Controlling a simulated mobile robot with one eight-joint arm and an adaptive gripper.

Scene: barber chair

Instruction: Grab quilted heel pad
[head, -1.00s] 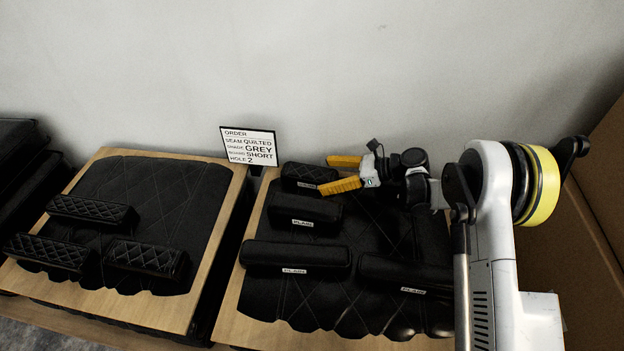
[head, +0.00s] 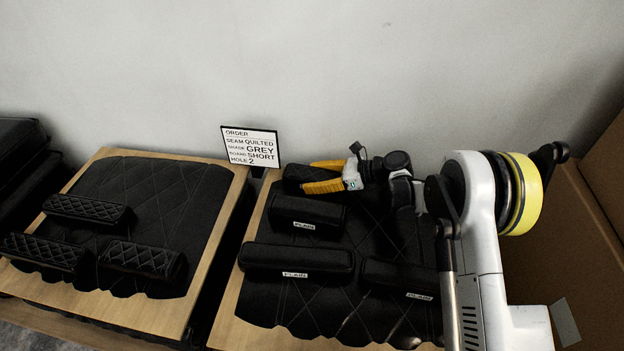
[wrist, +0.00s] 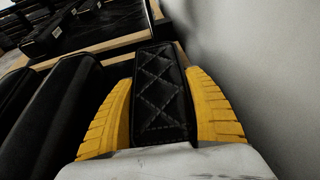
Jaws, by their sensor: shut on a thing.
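The quilted heel pad (wrist: 160,95) is a small black block with diamond stitching. In the wrist view it lies between the two yellow fingers of my gripper (wrist: 162,105), which touch it on both sides. In the head view the pad (head: 294,177) is at the back left of the right-hand board, partly hidden by the fingers. My gripper (head: 318,176) is shut on it. I cannot tell whether the pad is lifted off the surface.
Black pads labelled PLAIN (head: 306,213) (head: 297,262) lie in front on the right board (head: 228,318). Another PLAIN pad (head: 400,277) is at right. Quilted pads (head: 142,259) lie on the left board. A wall stands behind.

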